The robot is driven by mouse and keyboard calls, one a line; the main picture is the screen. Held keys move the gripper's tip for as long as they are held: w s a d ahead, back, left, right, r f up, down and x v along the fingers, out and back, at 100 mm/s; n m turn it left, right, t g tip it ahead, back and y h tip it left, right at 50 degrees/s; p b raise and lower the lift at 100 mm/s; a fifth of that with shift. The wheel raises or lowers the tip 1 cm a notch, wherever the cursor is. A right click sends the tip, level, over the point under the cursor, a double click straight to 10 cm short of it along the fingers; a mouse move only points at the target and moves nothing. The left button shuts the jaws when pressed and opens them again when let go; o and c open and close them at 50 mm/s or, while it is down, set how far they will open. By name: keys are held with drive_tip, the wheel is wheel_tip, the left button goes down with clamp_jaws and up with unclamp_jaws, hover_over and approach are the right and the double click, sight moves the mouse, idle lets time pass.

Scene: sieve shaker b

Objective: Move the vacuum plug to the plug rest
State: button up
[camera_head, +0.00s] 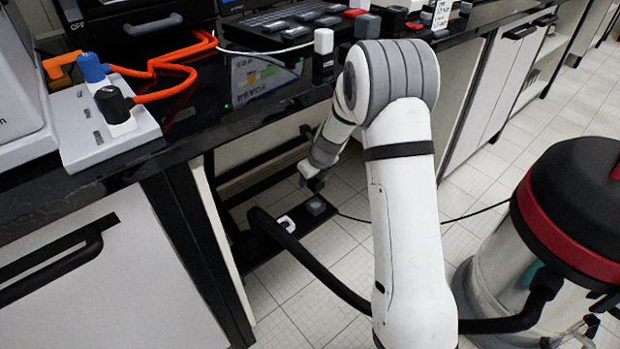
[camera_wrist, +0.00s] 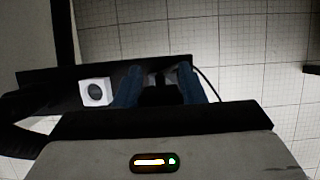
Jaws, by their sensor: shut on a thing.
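My gripper (camera_head: 314,184) is low beneath the bench, above a dark strip (camera_head: 268,238) near the floor. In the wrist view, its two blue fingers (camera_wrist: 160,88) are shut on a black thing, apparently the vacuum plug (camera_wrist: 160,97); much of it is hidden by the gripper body. A white square block with a round dark recess (camera_wrist: 96,92) sits on the strip beside the fingers; it also shows in the head view (camera_head: 286,224). A grey block (camera_head: 317,206) is on the strip just below my gripper and may be the plug rest. Whether the plug touches it is unclear.
A black hose (camera_head: 310,262) crosses over the strip from the vacuum (camera_head: 560,230) at right. A thin dark cable (camera_head: 440,219) runs rightward across the tiled floor. The bench (camera_head: 180,150) overhangs at left. Open floor lies right of the strip.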

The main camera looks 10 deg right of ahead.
sight(317, 181)
drive_tip(key=shift+f, duration=0.15)
wheel_tip(317, 181, down, 6)
drive_tip(key=b, duration=0.6)
drive_tip(key=shift+r, duration=0.25)
drive_tip(key=shift+p, duration=1)
idle(1.6)
drive_tip(key=shift+f, duration=0.45)
idle(0.4)
drive_tip(key=o, duration=1)
drive_tip(key=p+v, duration=0.3)
drive_tip(key=v, duration=0.5)
